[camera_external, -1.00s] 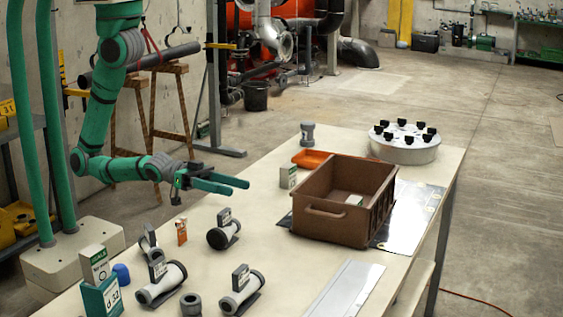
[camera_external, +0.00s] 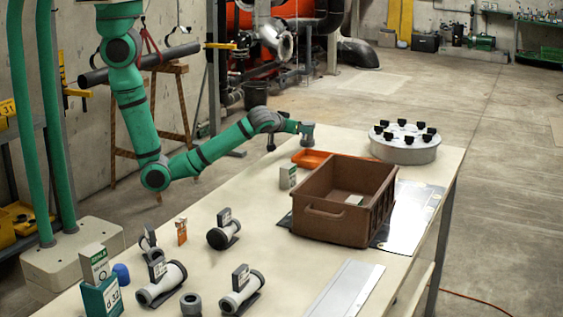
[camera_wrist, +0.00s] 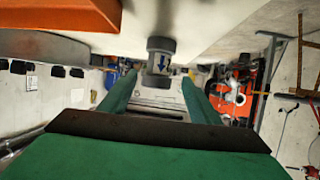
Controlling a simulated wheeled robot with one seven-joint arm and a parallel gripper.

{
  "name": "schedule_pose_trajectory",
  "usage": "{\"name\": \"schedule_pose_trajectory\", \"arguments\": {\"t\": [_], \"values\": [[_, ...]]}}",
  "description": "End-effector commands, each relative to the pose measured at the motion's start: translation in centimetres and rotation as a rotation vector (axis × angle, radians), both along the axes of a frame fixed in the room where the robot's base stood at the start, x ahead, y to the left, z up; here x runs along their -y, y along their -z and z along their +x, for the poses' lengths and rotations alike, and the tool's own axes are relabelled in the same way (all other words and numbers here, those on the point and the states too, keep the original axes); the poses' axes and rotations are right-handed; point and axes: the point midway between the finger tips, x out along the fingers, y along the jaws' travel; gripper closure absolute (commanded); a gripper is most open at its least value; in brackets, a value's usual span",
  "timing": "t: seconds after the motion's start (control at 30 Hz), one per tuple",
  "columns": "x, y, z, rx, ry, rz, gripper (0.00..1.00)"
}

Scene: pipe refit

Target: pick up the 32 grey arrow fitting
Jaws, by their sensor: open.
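The grey arrow fitting (camera_external: 307,135) stands upright near the far left edge of the table. In the wrist view this grey fitting (camera_wrist: 160,60) has a pale band with a blue arrow and darker grey ends. My gripper (camera_external: 292,127) is right beside it, reaching in from the left. In the wrist view my open gripper (camera_wrist: 160,82) has one green finger on each side, with the fitting lined up in the gap. I cannot tell whether the fitting is between the fingertips or just beyond them. No contact is visible.
An orange tray (camera_external: 312,159) lies close to the fitting, with a brown crate (camera_external: 330,228) nearer the camera. A round grey stand with black knobs (camera_external: 405,152) is to the right. Several pipe pieces (camera_external: 160,284) and boxes occupy the near table.

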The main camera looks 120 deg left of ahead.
Motion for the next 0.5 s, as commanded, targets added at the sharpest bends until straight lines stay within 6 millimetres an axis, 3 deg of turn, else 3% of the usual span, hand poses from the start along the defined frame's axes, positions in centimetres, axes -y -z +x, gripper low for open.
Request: {"name": "schedule_pose_trajectory", "arguments": {"t": [0.3, 0.5], "values": [[-4.0, 1.7, 0.0, -0.002, -0.012, -0.005, 0.43], [-5.3, 2.2, 0.3, -0.001, -0.009, -0.003, 0.43]]}}
